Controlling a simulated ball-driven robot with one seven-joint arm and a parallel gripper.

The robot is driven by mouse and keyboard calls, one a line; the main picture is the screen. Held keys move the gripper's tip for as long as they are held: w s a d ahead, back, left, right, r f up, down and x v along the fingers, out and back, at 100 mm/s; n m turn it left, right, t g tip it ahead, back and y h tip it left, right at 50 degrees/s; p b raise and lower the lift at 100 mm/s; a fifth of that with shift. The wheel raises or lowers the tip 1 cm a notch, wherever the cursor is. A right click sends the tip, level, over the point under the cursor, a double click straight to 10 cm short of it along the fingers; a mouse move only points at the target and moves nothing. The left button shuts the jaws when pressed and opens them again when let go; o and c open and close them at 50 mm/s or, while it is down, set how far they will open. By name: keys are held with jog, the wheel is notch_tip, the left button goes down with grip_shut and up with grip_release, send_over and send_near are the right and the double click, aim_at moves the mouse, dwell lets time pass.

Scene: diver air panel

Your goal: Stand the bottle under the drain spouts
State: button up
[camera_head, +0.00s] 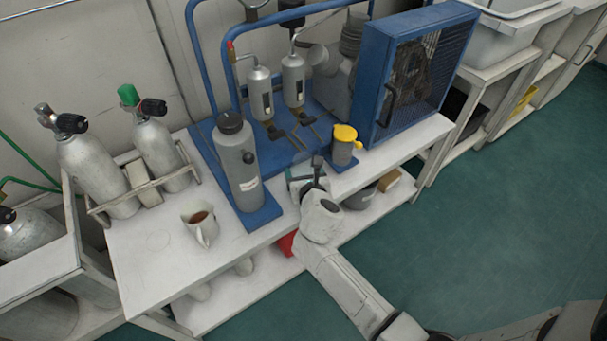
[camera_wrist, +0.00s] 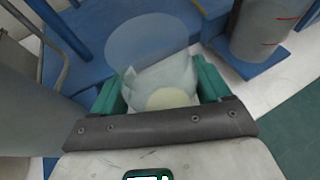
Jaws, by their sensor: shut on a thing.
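My gripper (camera_head: 306,183) is at the front edge of the blue panel base, between the large grey cylinder and the yellow-capped pot. In the wrist view, its teal fingers (camera_wrist: 160,82) are closed on a pale, translucent bottle (camera_wrist: 160,75). A see-through round part shows beyond the fingers. In the head view the bottle is mostly hidden by my gripper. Two grey filter cylinders (camera_head: 259,93) (camera_head: 293,80) hang on the blue frame, with dark drain valves and thin spouts (camera_head: 302,141) below them, just behind my gripper. I cannot tell whether the bottle touches the base.
The large grey cylinder (camera_head: 238,165) stands close on the left.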

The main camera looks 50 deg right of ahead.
jog(key=shift+f, duration=0.1)
jog(key=o, duration=1.1)
